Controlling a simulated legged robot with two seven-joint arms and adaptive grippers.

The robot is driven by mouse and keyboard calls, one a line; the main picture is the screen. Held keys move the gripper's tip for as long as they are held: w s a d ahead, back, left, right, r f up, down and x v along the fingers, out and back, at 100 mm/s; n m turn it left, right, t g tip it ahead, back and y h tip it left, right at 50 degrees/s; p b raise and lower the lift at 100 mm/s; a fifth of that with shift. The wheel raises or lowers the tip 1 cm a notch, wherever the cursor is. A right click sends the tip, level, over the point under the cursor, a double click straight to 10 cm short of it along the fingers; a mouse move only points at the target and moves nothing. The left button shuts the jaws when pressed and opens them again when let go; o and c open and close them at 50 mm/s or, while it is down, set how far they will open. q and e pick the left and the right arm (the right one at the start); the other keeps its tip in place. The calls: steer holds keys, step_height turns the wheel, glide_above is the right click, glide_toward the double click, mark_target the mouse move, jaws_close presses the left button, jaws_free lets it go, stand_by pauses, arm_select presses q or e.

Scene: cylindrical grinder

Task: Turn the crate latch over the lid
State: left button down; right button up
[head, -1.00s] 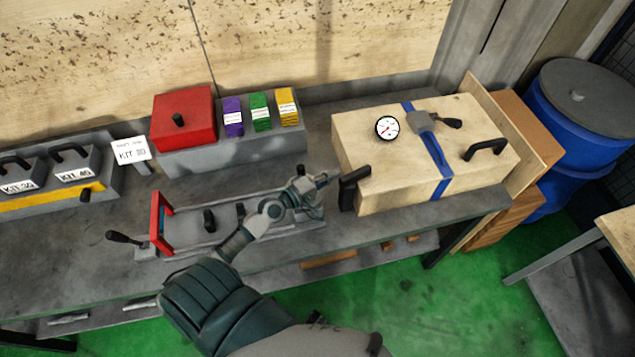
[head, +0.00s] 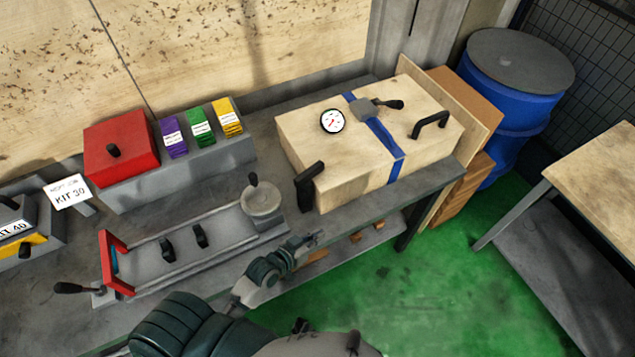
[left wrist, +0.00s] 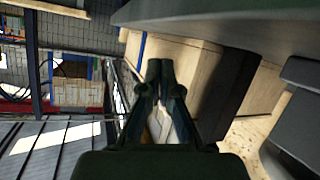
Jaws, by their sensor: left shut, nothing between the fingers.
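The pale wooden crate (head: 350,160) with a blue strap stands on the bench in the head view. A black L-shaped piece (head: 309,186), which looks like the latch, sits at its left end. A black bar handle (head: 430,124) is on the lid at the right. My left gripper (head: 312,239) is shut and empty, in front of the bench edge and below the crate's left end, apart from it. In the left wrist view its fingers (left wrist: 160,100) show near pale wood panels (left wrist: 185,65) and a dark bar. My right gripper is not in view.
A round gauge (head: 332,121) and a strap buckle with a dark lever (head: 388,104) are on the lid. A grey fixture with a red end frame (head: 114,262) lies left of my gripper. A red box (head: 121,146) stands behind it.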

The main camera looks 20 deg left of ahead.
arm_select(q)
steer(key=d+m+t+y+b, duration=0.1)
steer(key=d+m+y+b, duration=0.1)
steer(key=d+m+y, duration=0.35)
steer(key=m+t+y+b, duration=0.1)
steer(key=m+t+y, duration=0.2)
steer(key=m+y, duration=0.3)
glide_toward(319, 170)
steer(key=s+d, duration=0.5)
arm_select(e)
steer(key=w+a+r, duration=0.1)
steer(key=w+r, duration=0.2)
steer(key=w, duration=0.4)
arm_select(q)
steer(key=x, duration=0.4)
steer(key=a+p+x, duration=0.1)
steer(key=x, duration=0.6)
steer(key=shift+a, duration=0.45)
steer(key=shift+w+a, duration=0.35)
steer(key=shift+a, duration=0.35)
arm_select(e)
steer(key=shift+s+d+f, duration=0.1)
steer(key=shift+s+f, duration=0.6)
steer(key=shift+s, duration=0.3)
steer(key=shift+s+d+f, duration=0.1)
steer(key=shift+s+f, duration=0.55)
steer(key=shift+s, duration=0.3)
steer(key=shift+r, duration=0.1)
